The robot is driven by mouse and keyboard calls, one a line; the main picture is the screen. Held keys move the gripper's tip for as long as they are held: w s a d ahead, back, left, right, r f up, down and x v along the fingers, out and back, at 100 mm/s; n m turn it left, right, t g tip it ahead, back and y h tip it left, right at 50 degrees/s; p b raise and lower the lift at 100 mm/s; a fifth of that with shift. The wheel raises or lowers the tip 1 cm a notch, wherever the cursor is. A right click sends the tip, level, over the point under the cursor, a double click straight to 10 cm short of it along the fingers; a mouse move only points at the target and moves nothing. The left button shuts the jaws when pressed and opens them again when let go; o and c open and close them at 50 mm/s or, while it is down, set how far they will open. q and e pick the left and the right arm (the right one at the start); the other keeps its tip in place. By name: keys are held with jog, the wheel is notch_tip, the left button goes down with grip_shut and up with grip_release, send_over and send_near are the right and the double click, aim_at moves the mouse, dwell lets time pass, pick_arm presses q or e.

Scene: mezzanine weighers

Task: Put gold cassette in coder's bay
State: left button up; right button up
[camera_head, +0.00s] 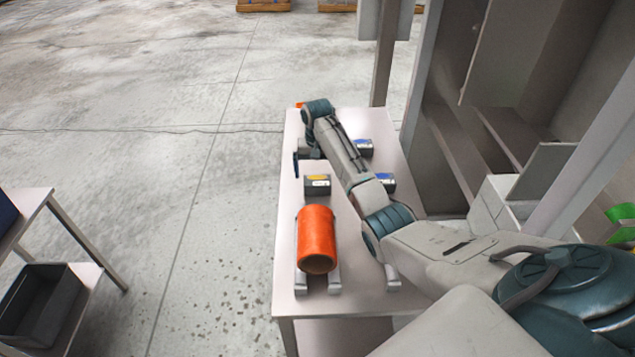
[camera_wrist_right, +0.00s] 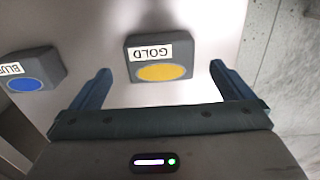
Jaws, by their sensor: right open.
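The gold cassette (camera_head: 317,186) is a small dark grey block with a yellow mark on top, on the narrow light table. In the right wrist view the cassette (camera_wrist_right: 160,58) shows a white GOLD label and a yellow oval. My right gripper (camera_head: 306,160) is open and empty, just behind the cassette in the head view. In the right wrist view the cassette appears ahead, between the lines of the two fingers, with no visible contact. My left gripper is not in view. I cannot make out which structure is the coder's bay.
Two blue-marked cassettes (camera_head: 364,147) (camera_head: 386,181) stand right of my forearm; one labelled blue block (camera_wrist_right: 34,70) shows in the wrist view. An orange cylinder (camera_head: 316,238) lies nearer on the table (camera_head: 285,270). Grey cabinets (camera_head: 450,150) flank the right; open floor lies left.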

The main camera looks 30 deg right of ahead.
aim_at(318, 181)
jog(key=shift+f, duration=0.35)
notch_tip(318, 181, down, 3)
jog(key=shift+s+f+p, duration=0.15)
jog(key=shift+f+p, duration=0.05)
jog(key=shift+p, duration=1.05)
jog(key=shift+f, duration=0.7)
jog(key=c, duration=1.1)
jog(key=shift+o, duration=0.2)
